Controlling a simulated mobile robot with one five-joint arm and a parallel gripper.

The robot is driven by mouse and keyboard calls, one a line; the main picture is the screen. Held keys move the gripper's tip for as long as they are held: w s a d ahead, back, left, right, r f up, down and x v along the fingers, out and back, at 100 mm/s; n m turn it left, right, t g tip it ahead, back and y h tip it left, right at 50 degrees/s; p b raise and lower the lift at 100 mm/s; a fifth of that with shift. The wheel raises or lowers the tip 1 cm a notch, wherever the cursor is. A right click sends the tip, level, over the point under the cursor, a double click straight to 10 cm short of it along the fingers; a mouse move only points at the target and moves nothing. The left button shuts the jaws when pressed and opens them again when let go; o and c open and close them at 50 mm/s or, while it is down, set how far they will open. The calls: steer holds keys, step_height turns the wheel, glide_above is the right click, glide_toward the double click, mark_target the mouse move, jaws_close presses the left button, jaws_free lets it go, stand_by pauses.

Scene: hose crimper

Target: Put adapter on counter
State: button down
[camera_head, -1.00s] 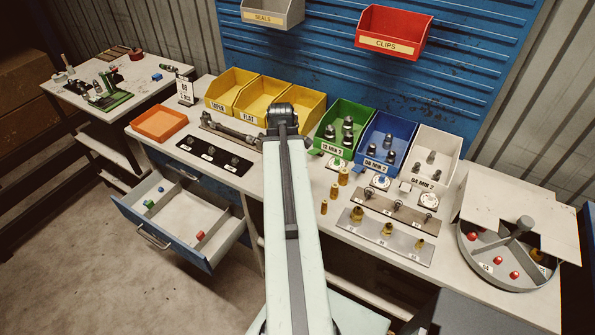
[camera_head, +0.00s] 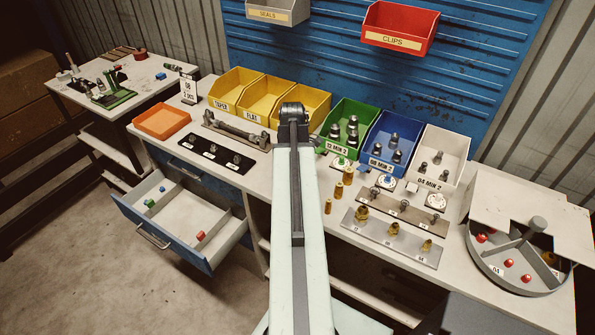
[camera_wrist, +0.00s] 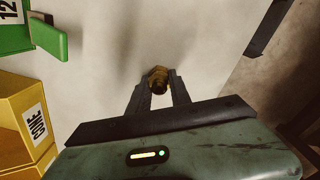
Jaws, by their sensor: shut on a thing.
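The adapter (camera_wrist: 157,77) is a small brass-coloured fitting between the fingertips of my gripper (camera_wrist: 158,86) in the wrist view. My gripper is shut on it. The pale counter (camera_wrist: 205,40) lies beneath; I cannot tell whether the adapter touches it. In the head view my arm reaches over the counter (camera_head: 258,182), and it hides my gripper and the adapter. Beside my arm, brass pieces (camera_head: 338,190) stand in a short row on the counter.
A green bin (camera_wrist: 30,40) and a yellow bin (camera_wrist: 20,110) are close on the left in the wrist view. A plate with brass fittings (camera_head: 378,236) and a round divided tray (camera_head: 500,280) lie right. A drawer (camera_head: 185,255) stands open at left. Bare counter surrounds the adapter.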

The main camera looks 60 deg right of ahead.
steer(key=shift+f, duration=0.25)
steer(key=c, duration=1.2)
jaws_free()
steer(key=shift+d+r, duration=0.1)
step_height(320, 180, up, 12)
steer(key=p, duration=1.2)
steer(key=shift+r, duration=0.25)
steer(key=shift+f, duration=0.1)
